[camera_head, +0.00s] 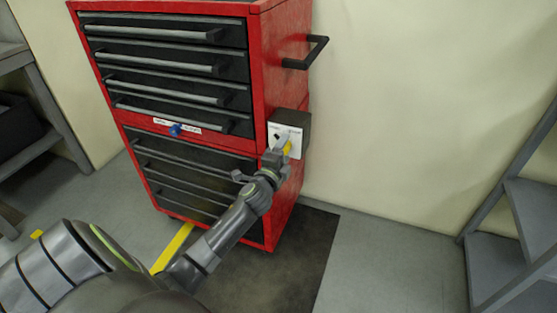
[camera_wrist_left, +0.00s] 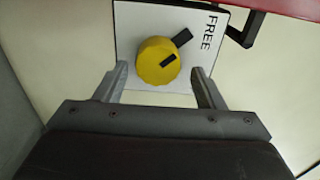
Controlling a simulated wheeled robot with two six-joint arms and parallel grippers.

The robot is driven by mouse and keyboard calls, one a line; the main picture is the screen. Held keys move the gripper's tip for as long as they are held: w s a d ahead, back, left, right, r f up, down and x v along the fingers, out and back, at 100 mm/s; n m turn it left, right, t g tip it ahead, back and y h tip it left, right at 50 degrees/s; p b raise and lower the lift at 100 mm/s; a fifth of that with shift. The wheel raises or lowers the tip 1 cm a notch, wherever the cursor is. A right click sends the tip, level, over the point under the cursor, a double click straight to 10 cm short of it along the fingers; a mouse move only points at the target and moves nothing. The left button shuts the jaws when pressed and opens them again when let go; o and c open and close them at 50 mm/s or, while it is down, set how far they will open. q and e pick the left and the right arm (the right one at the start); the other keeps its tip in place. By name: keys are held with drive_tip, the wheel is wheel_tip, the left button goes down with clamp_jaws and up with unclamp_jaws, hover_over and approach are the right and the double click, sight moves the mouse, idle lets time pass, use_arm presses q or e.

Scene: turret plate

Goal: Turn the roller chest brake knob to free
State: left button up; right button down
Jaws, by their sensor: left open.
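The red roller chest (camera_head: 262,85) stands against the wall, with a dark brake box (camera_head: 305,128) on its right side. A white plate (camera_head: 291,130) on the box carries the yellow brake knob (camera_head: 289,148). In the left wrist view the knob (camera_wrist_left: 157,62) shows a black line pointing up and right, toward a black bar (camera_wrist_left: 182,37) on the plate beside the word FREE (camera_wrist_left: 209,32). My left gripper (camera_wrist_left: 158,72) is open, one finger on each side of the knob, with gaps visible. In the head view the gripper (camera_head: 281,152) partly hides the knob.
A black side handle (camera_head: 317,52) sticks out above the brake box. A blue knob (camera_head: 175,129) sits on the chest front. Grey shelves stand at the left (camera_head: 40,80) and right (camera_head: 530,210). The floor right of the chest is clear.

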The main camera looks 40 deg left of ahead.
use_arm(q)
drive_tip(key=v, duration=1.6)
drive_tip(key=shift+s+d+r+p, duration=0.2)
drive_tip(key=shift+s+d+p, duration=0.1)
drive_tip(key=shift+s+p, duration=0.1)
use_arm(e)
drive_tip(key=shift+s+a+r, duration=0.25)
drive_tip(key=shift+s, duration=0.2)
use_arm(q)
drive_tip(key=shift+w, duration=0.1)
